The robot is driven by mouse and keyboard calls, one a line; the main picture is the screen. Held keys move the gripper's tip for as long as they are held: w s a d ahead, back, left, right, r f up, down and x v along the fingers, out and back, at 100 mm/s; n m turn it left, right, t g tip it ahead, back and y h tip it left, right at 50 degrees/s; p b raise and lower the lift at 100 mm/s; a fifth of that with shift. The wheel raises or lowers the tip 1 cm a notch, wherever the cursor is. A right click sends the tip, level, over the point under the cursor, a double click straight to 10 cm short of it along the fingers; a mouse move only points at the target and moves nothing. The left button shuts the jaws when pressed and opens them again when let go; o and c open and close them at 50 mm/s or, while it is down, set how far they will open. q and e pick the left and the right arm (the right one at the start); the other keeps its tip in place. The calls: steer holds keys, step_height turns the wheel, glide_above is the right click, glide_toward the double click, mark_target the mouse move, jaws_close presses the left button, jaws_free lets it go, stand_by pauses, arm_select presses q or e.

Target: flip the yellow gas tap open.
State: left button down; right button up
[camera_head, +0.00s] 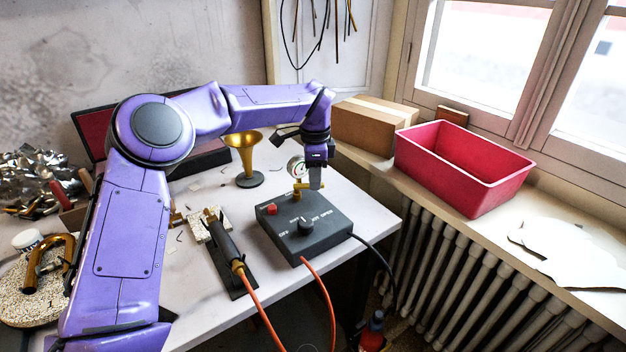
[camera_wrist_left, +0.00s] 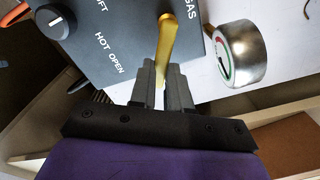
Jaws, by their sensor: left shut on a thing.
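The yellow gas tap (camera_head: 303,188) rises from the back of a dark grey control box (camera_head: 330,228). In the left wrist view the tap's long yellow lever (camera_wrist_left: 167,38) lies by the word GAS and runs down between my fingers. My left gripper (camera_head: 316,184) is at the tap, pointing down. The left wrist view shows its two grey fingers (camera_wrist_left: 162,78) shut around the lever's end. In the head view the fingers partly hide the lever. My right gripper is not in view.
A pressure gauge (camera_head: 296,168) stands close beside the tap. The box carries a black knob (camera_head: 306,226) and a red button (camera_head: 270,208). A torch (camera_head: 226,240) lies left of it, with orange hoses off the table's front. A brass horn bell (camera_head: 245,155) stands behind.

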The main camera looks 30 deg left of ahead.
arm_select(q)
steer(key=m, duration=0.2)
steer(key=s+m, duration=0.1)
steer(key=s+d+m+b, duration=0.1)
steer(key=m, duration=0.1)
steer(key=shift+m, duration=0.3)
steer(key=m, duration=0.2)
steer(key=s+m, duration=0.1)
steer(key=m, duration=0.1)
steer(key=shift+s+p, duration=0.3)
steer(key=shift+s+a+m+p, duration=0.15)
steer(key=shift+s+m+p, duration=0.25)
steer(key=shift+m, duration=0.8)
steer(key=shift+s+f, duration=0.1)
steer(key=c, duration=1.1)
jaws_free()
step_height(320, 180, up, 11)
steer(key=shift+f, duration=0.2)
